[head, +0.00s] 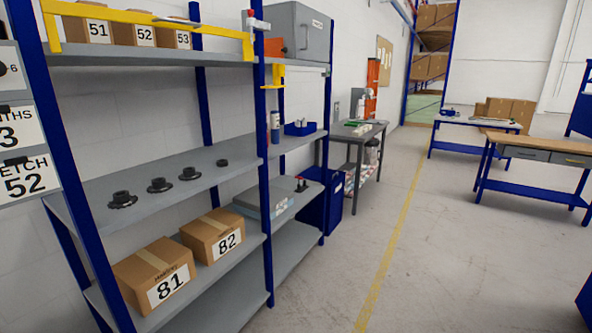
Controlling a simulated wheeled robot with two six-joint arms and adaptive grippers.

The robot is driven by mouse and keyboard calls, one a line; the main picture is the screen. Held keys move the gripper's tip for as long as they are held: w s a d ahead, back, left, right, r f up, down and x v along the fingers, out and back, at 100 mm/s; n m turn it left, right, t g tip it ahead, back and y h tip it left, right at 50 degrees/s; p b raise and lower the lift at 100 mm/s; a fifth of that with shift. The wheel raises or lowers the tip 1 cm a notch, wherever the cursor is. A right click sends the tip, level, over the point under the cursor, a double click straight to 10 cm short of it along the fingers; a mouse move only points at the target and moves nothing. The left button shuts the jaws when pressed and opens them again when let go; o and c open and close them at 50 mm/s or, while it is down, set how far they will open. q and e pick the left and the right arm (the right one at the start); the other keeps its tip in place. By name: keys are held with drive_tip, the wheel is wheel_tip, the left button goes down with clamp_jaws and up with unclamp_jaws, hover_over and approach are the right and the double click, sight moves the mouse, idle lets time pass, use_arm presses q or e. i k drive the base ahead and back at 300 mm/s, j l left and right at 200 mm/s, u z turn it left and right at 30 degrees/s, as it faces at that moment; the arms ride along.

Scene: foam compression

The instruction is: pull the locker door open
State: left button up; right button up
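A grey box-shaped cabinet (312,35) stands on the top shelf of the far rack bay. A blue cabinet (334,195) stands low on the floor beyond the shelf rack, partly hidden by a rack post. Neither of my grippers is in view.
A blue-posted shelf rack (190,195) fills the left, holding boxes 81 (155,282) and 82 (213,236) and black round parts (160,185). A grey table (350,131) and workbenches (540,148) stand farther back. The floor (440,250) at centre right is clear.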

sight(312, 28)
drive_tip(key=i+l+u, duration=0.4)
drive_tip(key=i+l, duration=0.5)
drive_tip(key=i, duration=0.55)
drive_tip(key=i+l+u, duration=0.45)
drive_tip(key=i+l, duration=0.85)
